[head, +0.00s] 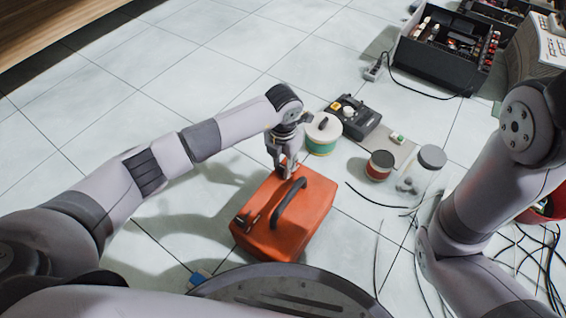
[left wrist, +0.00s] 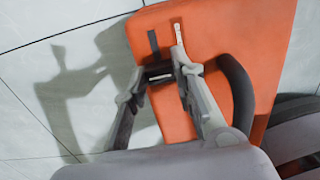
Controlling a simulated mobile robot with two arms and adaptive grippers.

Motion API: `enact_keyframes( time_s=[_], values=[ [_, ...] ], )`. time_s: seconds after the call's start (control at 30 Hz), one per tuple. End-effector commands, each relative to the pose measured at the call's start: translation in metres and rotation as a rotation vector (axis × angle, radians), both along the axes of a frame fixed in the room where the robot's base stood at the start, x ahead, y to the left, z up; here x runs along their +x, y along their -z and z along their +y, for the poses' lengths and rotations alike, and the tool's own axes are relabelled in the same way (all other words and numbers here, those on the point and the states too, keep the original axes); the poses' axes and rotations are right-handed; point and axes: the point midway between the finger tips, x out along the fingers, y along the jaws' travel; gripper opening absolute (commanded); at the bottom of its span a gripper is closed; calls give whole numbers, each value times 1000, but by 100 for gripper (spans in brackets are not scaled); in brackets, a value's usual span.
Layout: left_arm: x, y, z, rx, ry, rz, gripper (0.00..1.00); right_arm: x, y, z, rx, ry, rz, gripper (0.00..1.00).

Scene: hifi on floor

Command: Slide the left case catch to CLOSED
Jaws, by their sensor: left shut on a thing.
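The orange case (head: 310,215) lies on the tiled floor with a black handle (head: 289,203) on its top. My left gripper (head: 287,170) reaches down onto the far end of the case top. In the left wrist view my left gripper (left wrist: 172,70) is shut on a small dark case catch, mostly hidden between its fingertips. A dark strip (left wrist: 153,42) and a small white mark (left wrist: 178,34) lie just beyond the fingertips on the orange case (left wrist: 225,30). Another dark catch (head: 250,220) shows at the near left end of the case. I cannot read the catch's position.
Beyond the case stand a green-and-white spool (head: 323,134), a black device (head: 355,118), a red spool (head: 380,165) and a clear jar (head: 418,172). Black cables (head: 535,262) lie at right. Floor left of the case is clear.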

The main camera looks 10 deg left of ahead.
Motion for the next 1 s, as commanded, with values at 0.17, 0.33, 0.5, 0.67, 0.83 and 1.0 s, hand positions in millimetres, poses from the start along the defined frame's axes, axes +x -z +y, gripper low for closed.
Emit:
enact_keyframes(
  time_s=[0.17, 0.33, 0.5, 0.67, 0.83, 1.0],
  values=[
    [0, 0, 0, 0, 0, 0, 0, 0, 0, 0, 0, 0, 0, 0],
    [0, 0, 0, 0, 0, 0, 0, 0, 0, 0, 0, 0, 1, 0],
    [0, 0, 0, 1, 0, 0, 0, 0, 0, 0, 0, 0, 1, 0],
    [9, 1, -3, 1, 0, 0, 0, 0, 4, 0, 0, 0, 1, 0],
    [27, 1, -11, 1, -1, 0, 0, 1, 9, 0, 0, 1, 2, 0],
    [33, 0, -12, 1, 0, -2, 0, 1, 10, 0, 0, 1, 2, 0]
  ],
)
